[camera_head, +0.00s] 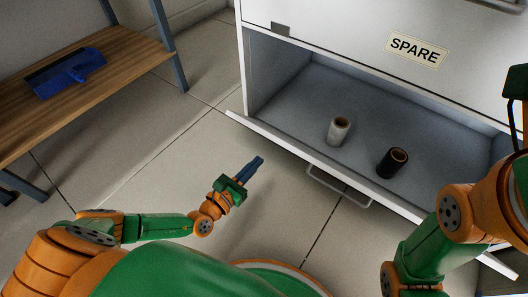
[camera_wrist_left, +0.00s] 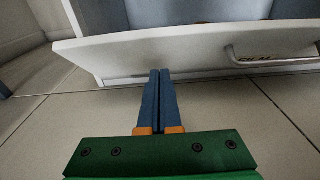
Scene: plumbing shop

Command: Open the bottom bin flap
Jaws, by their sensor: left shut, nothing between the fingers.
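The bottom bin flap (camera_head: 300,151) is a white panel tilted outward at the front of the lower compartment, seen along its top edge. Its metal bar handle (camera_head: 338,188) is on the outer face. In the left wrist view the flap (camera_wrist_left: 200,48) crosses the top, with the handle (camera_wrist_left: 270,60) to the right. My left gripper (camera_head: 258,163) is shut and empty, in front of the flap's left part and left of the handle. Its blue fingers (camera_wrist_left: 160,72) overlap the flap's lower edge in the wrist view; I cannot tell if they touch. My right gripper's fingers are not visible.
The open compartment holds a pale roll (camera_head: 339,130) and a black roll (camera_head: 392,162). Above it is a white panel labelled SPARE (camera_head: 415,49). A wooden bench (camera_head: 115,55) with a blue dustpan-like item (camera_head: 66,73) stands left. Tiled floor (camera_head: 150,145) between is clear.

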